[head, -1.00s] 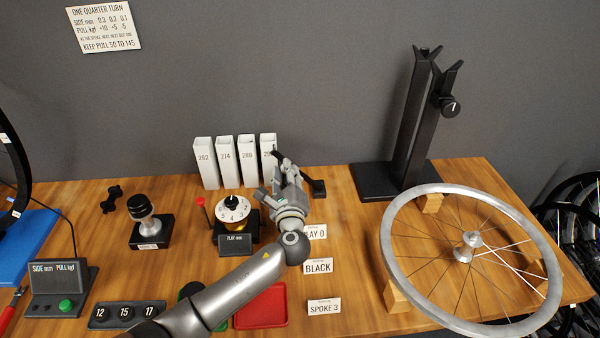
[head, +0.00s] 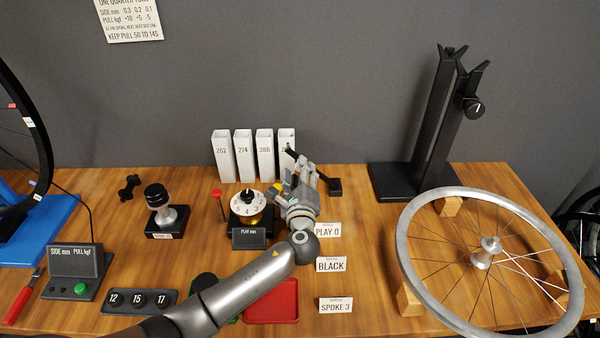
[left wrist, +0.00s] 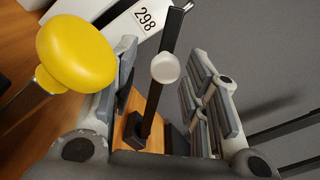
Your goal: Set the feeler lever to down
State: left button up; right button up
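My left gripper (head: 303,176) is open behind and right of the play gauge (head: 247,207), which has a white numbered dial. In the left wrist view its fingers (left wrist: 162,62) are apart, with a black lever bar (left wrist: 171,38) and its white knob (left wrist: 165,68) appearing between them; contact is not visible. In the head view the bar's upper end (head: 291,154) shows by the bins, its middle hidden by the gripper. A yellow knob (left wrist: 75,53) on a metal rod is left of the fingers. I cannot tell for certain which is the feeler lever. My right gripper is not in view.
White numbered bins (head: 243,156) stand behind. A red-knobbed lever (head: 217,194) is left of the gauge. A spoked wheel (head: 410,258) lies at right, before a black stand (head: 433,130). A red tray (head: 273,302) and label cards (head: 331,264) lie in front.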

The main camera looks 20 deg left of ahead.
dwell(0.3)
pick_arm(q)
jog(key=v, duration=1.2)
